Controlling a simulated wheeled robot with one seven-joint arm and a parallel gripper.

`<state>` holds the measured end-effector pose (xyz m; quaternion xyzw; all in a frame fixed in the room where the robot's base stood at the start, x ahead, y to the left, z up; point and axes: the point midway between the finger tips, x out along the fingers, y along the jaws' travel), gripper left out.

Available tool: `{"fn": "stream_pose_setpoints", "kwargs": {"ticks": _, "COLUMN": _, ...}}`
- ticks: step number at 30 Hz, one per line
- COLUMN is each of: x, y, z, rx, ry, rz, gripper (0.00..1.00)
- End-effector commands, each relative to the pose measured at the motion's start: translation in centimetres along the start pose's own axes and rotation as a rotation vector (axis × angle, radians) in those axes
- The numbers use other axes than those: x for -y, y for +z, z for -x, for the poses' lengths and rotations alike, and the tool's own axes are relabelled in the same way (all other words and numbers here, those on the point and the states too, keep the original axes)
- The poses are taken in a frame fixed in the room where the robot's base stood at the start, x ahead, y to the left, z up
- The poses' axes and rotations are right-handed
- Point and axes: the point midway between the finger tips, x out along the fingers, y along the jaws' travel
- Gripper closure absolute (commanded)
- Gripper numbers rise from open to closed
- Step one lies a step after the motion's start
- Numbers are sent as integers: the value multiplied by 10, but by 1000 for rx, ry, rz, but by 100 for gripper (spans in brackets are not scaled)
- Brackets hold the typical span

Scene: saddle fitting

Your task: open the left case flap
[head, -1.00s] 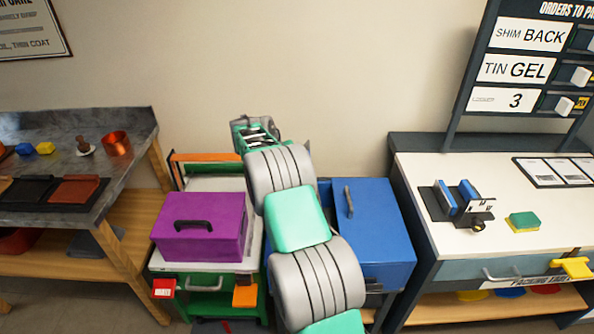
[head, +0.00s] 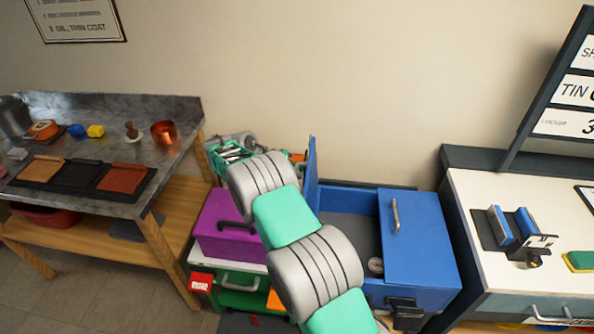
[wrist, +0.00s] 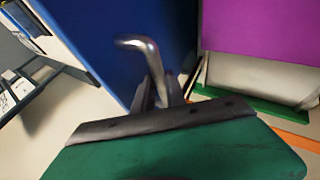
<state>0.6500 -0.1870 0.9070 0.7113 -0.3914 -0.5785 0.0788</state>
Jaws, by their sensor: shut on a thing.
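The blue case (head: 375,288) stands between the purple box and the white bench. Its left flap (head: 311,172) stands about upright, seen nearly edge-on, and the left part of the case is open. The right flap (head: 420,245) lies flat with its bar handle on top. In the wrist view the blue left flap (wrist: 95,45) fills the upper middle, with its bent metal handle (wrist: 140,46) sticking out. My gripper (wrist: 162,92) is shut on this handle. In the head view the jaws are hard to make out behind my arm.
The purple box (head: 222,222) sits just left of the blue case, under my arm. A grey workbench (head: 180,165) stands at the left and the white bench (head: 480,215) at the right. A round gauge-like thing (head: 376,265) shows inside the case.

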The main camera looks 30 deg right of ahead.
Motion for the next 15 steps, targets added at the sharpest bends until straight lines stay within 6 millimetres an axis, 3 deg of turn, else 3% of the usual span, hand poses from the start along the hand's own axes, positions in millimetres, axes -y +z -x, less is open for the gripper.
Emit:
{"fn": "stream_pose_setpoints", "kwargs": {"ticks": 1, "x": 4, "y": 10, "z": -7, "rx": 16, "ry": 5, "rz": 11, "gripper": 100}}
{"fn": "stream_pose_setpoints", "kwargs": {"ticks": 15, "x": 8, "y": 12, "z": -6, "rx": 16, "ry": 4, "rz": 14, "gripper": 100}}
